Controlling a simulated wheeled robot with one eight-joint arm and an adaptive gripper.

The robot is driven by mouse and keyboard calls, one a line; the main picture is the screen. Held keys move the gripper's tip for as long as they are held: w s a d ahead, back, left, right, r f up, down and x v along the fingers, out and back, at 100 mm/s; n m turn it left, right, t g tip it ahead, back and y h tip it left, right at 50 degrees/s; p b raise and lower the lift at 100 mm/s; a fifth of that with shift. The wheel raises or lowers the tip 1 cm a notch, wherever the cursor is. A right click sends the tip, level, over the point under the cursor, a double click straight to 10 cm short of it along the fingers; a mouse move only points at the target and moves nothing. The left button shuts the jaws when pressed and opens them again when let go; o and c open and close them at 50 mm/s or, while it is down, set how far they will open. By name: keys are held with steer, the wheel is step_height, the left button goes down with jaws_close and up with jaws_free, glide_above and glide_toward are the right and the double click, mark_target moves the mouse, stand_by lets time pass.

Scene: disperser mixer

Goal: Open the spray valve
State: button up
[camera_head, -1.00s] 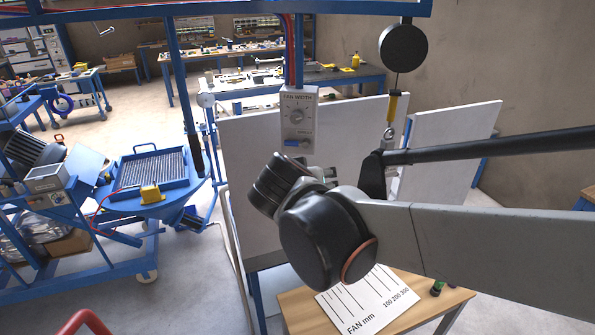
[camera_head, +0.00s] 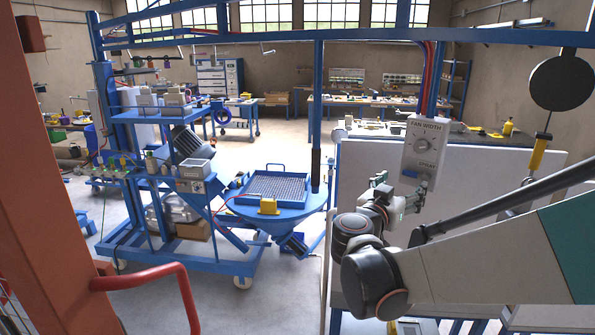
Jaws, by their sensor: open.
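The grey control box (camera_head: 424,148) hangs from a blue post right of centre. It is marked FAN WIDTH above a round knob (camera_head: 421,145), with a SPRAY label lower down. The blue spray valve handle (camera_head: 411,174) is small, at the lower left of the box. My gripper (camera_head: 407,199) is open, just below the box's lower edge and close to the blue handle. The gripper is small in the view, and I cannot tell whether it touches the handle. My wrist and forearm come in from the lower right.
White panels (camera_head: 485,165) stand behind the box and my arm. A yellow-handled tool (camera_head: 539,153) hangs under a black disc (camera_head: 562,83) at right. A blue frame with a mesh tray (camera_head: 277,187) stands left. A red rail (camera_head: 150,278) is at the lower left.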

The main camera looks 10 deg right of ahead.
mark_target(413, 176)
steer(key=x, duration=0.7)
steer(key=shift+w+d, duration=0.2)
steer(key=shift+d, duration=0.15)
steer(key=shift+f, duration=0.1)
steer(key=c, duration=1.1)
